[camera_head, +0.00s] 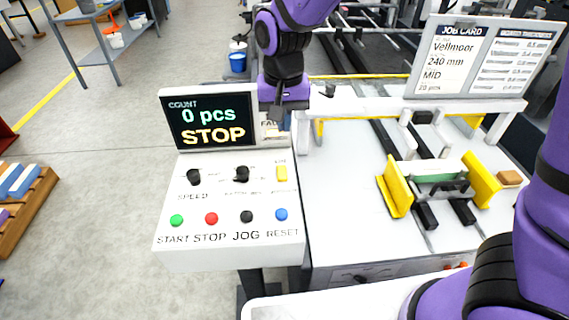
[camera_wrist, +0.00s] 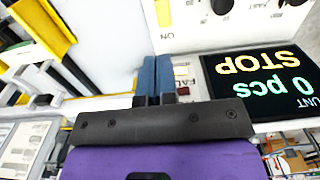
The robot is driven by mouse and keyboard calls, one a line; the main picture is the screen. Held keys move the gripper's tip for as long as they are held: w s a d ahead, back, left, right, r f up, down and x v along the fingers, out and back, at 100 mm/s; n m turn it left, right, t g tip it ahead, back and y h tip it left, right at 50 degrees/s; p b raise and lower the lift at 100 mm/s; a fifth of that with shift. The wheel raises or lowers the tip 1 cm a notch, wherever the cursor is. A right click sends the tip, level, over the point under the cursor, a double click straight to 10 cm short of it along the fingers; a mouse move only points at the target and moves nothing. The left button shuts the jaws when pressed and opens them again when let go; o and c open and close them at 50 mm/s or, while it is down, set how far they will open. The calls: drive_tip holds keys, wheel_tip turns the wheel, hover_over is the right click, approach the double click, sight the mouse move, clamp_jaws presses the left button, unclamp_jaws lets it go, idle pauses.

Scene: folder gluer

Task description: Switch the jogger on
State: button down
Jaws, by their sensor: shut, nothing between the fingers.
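A yellow switch (camera_head: 281,173) sits at the right of the white control panel (camera_head: 175,253). It shows partly at the top edge of the wrist view (camera_wrist: 163,12), with the word ON beside it. Its tilt is too small to tell. My gripper (camera_head: 283,116) is above the panel's upper right corner, beside the display, and apart from the switch. In the wrist view its two blue-grey fingers (camera_wrist: 156,67) are together and hold nothing. A label reading FAULT is partly hidden behind it.
The display (camera_head: 208,118) reads 0 pcs and STOP. Black knobs (camera_head: 242,173) and green, red (camera_head: 211,218), black and blue buttons share the panel. To the right are yellow guide plates (camera_head: 395,188), a white crossbar (camera_head: 370,107) and the job card board (camera_head: 480,58).

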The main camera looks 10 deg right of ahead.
sight(283, 176)
wheel_tip(283, 176, down, 14)
idle(0.6)
